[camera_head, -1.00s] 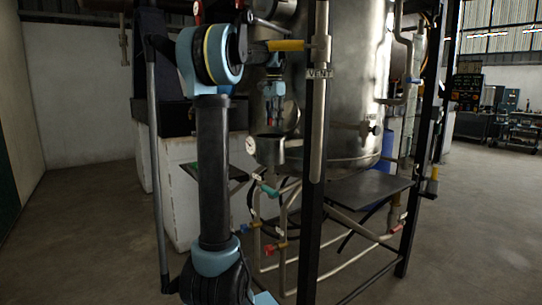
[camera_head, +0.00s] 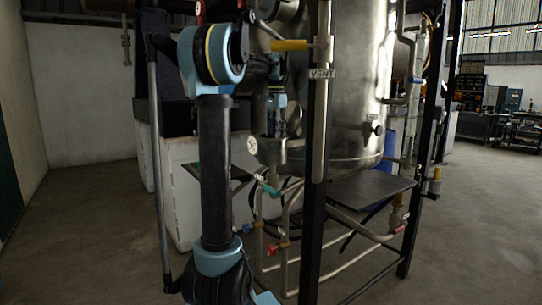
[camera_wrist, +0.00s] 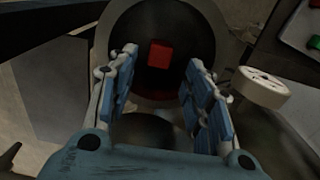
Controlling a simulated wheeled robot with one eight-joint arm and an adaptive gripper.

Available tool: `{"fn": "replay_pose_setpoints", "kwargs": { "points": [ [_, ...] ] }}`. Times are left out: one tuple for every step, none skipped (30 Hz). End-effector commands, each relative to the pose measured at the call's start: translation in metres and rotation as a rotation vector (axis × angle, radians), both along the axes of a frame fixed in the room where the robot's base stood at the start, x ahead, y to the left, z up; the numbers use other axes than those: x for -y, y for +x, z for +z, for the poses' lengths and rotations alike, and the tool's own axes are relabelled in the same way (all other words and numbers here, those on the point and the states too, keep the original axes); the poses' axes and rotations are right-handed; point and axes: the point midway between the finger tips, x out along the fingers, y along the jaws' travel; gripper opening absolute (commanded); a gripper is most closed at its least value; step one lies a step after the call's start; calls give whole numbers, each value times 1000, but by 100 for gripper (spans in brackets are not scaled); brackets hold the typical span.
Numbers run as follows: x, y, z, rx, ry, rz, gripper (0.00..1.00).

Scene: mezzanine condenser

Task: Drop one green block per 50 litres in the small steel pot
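The small steel pot (camera_head: 272,152) stands at the front of the large tank in the head view. In the wrist view its round dark mouth (camera_wrist: 128,30) lies ahead of my fingers. A red block (camera_wrist: 160,54) shows inside the mouth, between the fingertips; how deep it sits I cannot tell. My gripper (camera_wrist: 162,68) is open, with both blue-padded fingers apart and nothing touching them. A green block (camera_wrist: 314,43) shows at the right edge of the wrist view.
A white dial gauge (camera_wrist: 262,86) sits right beside the pot; its reading is too small to tell. A light tray (camera_wrist: 294,28) holds the green block and another red block (camera_wrist: 315,3). A black upright post (camera_head: 314,200) and VENT pipe (camera_head: 321,110) stand close in front.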

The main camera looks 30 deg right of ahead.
Motion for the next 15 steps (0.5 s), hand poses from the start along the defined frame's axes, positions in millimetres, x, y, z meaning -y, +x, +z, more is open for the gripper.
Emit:
{"fn": "replay_pose_setpoints", "kwargs": {
  "points": [
    [0,0,0,0,0,0,51],
    [0,0,0,0,0,0,51],
    [0,0,0,0,0,0,51],
    [0,0,0,0,0,0,51],
    [0,0,0,0,0,0,51],
    [0,0,0,0,0,0,51],
    [0,0,0,0,0,0,51],
    [0,0,0,0,0,0,51],
    [0,0,1,0,0,0,51],
    [0,0,2,0,0,0,51],
    [0,0,3,0,0,0,51],
    [0,0,6,0,0,0,51],
    [0,0,8,0,0,0,51],
    [0,0,12,0,0,0,51],
    [0,0,16,0,0,0,51]
  ]
}}
